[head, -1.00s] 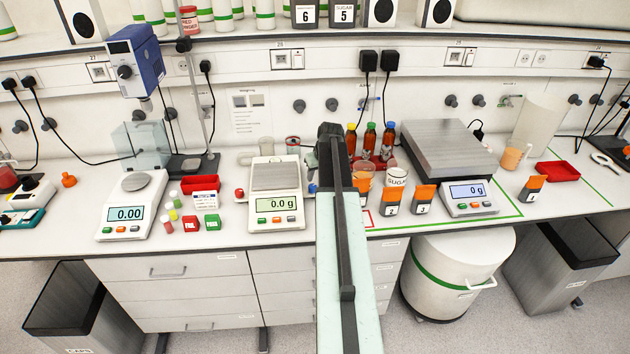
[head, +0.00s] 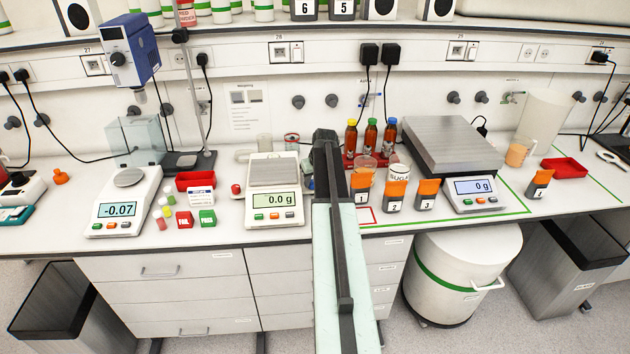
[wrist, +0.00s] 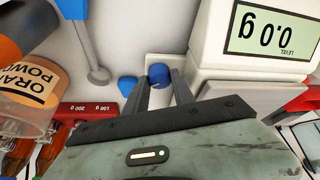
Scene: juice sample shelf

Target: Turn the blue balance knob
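The blue balance knob (wrist: 159,75) shows in the wrist view as a small round blue cap beside the white balance (wrist: 212,45). My gripper (wrist: 160,82) has its two dark fingers apart, with the knob at the gap between the fingertips. I cannot tell whether either finger touches it. In the head view the middle white balance (head: 273,212) reads 0.0 g, and a bit of blue shows at its right side, mostly hidden by my arm. My gripper is hidden there behind my own arm.
Right of my arm stand orange-topped numbered containers (head: 395,196), a sugar jar (head: 399,174) and bottles in a red rack (head: 371,139). A large scale (head: 452,145) is further right. A second blue piece (wrist: 127,86) is left of the fingers in the wrist view.

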